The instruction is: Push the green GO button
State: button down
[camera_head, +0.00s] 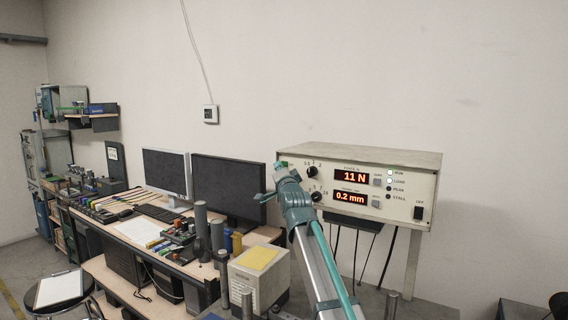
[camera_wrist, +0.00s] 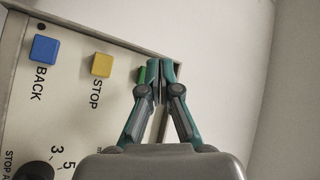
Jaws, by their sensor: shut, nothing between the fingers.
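The control box (camera_head: 430,200) has a cream front panel with knobs and two red displays reading 11 N and 0.2 mm. The green button (camera_wrist: 141,75) shows as a sliver in the wrist view, mostly hidden behind my fingers; its label is hidden. My gripper (camera_wrist: 162,66) is shut and empty, its fingertips right at the green button and slightly to its right in that view. In the head view my gripper (camera_head: 279,168) is at the panel's upper left corner. I cannot tell whether it touches the button.
The yellow STOP button (camera_wrist: 102,64) and blue BACK button (camera_wrist: 43,49) stand in a row with the green one. A knob (camera_wrist: 36,171) lies below them. A bench with monitors (camera_head: 229,187) is left of the box; bare wall is behind.

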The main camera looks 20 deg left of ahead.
jog(key=shift+s+a+b, duration=0.2)
jog(key=shift+s+b, duration=0.3)
jog(key=shift+s, duration=0.3)
jog(key=shift+s+a+b, duration=0.15)
jog(key=shift+s+b, duration=0.3)
jog(key=shift+s, duration=0.4)
jog(key=shift+s+a+b, duration=0.2)
jog(key=shift+s+b, duration=0.3)
jog(key=shift+s, duration=0.3)
